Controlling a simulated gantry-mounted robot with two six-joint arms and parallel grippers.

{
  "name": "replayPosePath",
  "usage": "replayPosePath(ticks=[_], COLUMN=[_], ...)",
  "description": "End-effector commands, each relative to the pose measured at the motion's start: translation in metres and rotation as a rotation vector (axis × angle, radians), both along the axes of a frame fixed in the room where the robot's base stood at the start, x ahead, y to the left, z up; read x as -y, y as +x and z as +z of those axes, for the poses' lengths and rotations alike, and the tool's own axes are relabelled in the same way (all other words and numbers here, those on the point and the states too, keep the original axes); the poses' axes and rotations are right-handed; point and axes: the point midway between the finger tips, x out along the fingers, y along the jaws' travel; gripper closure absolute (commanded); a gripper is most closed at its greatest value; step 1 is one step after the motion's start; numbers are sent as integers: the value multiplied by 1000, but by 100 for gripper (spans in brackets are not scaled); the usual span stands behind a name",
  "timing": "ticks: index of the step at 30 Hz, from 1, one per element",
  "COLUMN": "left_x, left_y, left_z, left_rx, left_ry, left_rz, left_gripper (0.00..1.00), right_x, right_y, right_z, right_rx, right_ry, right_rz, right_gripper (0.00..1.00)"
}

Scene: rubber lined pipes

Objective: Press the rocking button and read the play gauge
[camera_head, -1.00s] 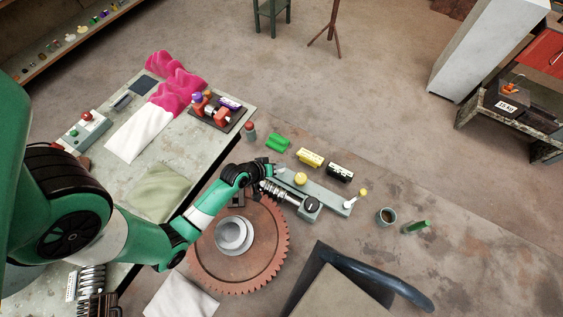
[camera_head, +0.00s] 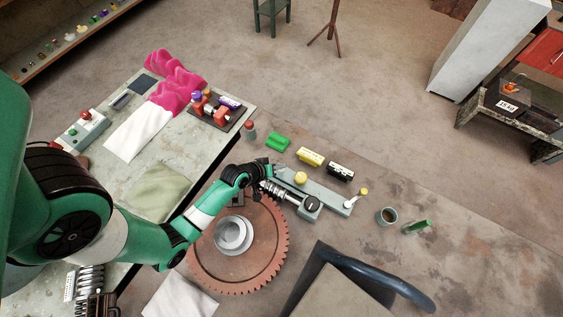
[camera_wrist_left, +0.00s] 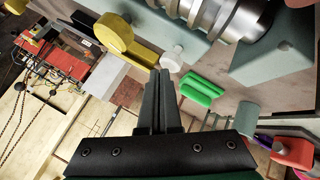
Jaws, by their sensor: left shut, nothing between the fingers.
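A grey-green test fixture (camera_head: 330,196) with a ribbed metal cylinder (camera_head: 282,192) lies on the brown bench. A round dark dial (camera_head: 312,203) sits at the cylinder's right end; its reading is too small to make out. A yellow round knob (camera_head: 300,178) is on the fixture; it also shows in the left wrist view (camera_wrist_left: 114,33). My left gripper (camera_head: 271,167) is at the fixture's left end, shut and empty. In the left wrist view its fingertips (camera_wrist_left: 163,73) are close to a pale round button (camera_wrist_left: 173,58); whether they touch it I cannot tell. My right gripper is not in view.
Green (camera_head: 278,142), yellow (camera_head: 310,157) and black (camera_head: 340,172) pieces lie behind the fixture. A large rusty gear (camera_head: 263,264) lies in front. A cup (camera_head: 386,216) and a green cylinder (camera_head: 416,227) stand to the right, where the bench is mostly bare.

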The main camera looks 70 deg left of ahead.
Motion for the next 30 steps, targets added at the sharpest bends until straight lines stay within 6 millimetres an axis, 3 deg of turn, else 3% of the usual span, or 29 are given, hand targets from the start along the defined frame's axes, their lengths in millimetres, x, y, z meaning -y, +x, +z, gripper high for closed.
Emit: replayPosePath(ticks=[30], left_x=[0], left_y=[0], left_z=[-8], left_rx=[-1], left_ry=[-1], left_rz=[0], left_gripper=[100], right_x=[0], right_y=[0], right_z=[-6], right_rx=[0], right_ry=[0], right_rz=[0], right_gripper=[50])
